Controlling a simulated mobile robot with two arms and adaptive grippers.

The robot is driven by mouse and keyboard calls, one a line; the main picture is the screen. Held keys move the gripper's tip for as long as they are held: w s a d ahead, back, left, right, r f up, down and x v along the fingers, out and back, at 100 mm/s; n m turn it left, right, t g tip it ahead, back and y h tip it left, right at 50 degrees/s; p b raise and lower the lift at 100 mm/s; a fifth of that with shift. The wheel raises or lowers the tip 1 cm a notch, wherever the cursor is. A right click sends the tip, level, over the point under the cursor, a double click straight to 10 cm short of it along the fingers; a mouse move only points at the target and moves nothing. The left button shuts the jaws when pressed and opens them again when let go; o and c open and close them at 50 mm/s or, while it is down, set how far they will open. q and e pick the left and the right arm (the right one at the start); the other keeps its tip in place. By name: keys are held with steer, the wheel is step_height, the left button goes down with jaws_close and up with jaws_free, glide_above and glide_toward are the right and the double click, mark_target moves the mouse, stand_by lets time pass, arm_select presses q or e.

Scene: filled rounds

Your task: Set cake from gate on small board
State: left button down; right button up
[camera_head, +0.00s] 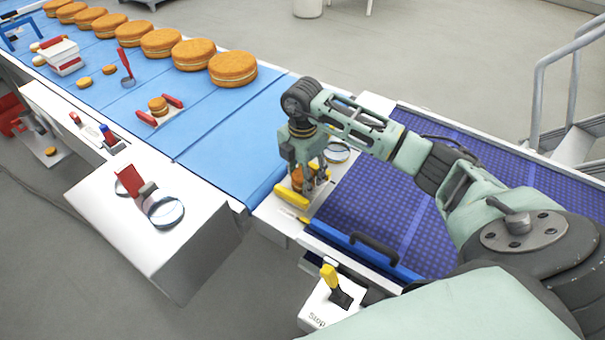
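A small orange-brown cake (297,177) lies at the near right end of the blue belt, between yellow bars (291,195). My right gripper (312,182) points down right at this cake and hides part of it. I cannot tell whether its fingers are closed on the cake. Another small layered cake (157,104) sits on a small pale board (161,115) between two red bars, on the blue belt further left. A blue bar with a dark handle (374,249) crosses the front of the dark blue mesh belt. Which part is the gate is not clear. My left gripper is not in view.
Several large cakes (232,68) line the far edge of the blue belt (225,120). A white box (150,225) with a red flag and round lens stands in front. A yellow lever on a "Stop" box (318,307) is at the bottom. The mesh belt (372,200) is otherwise clear.

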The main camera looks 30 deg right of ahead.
steer(key=shift+o, duration=0.9)
steer(key=shift+r, duration=0.1)
step_height(320, 180, up, 12)
steer(key=b, duration=0.3)
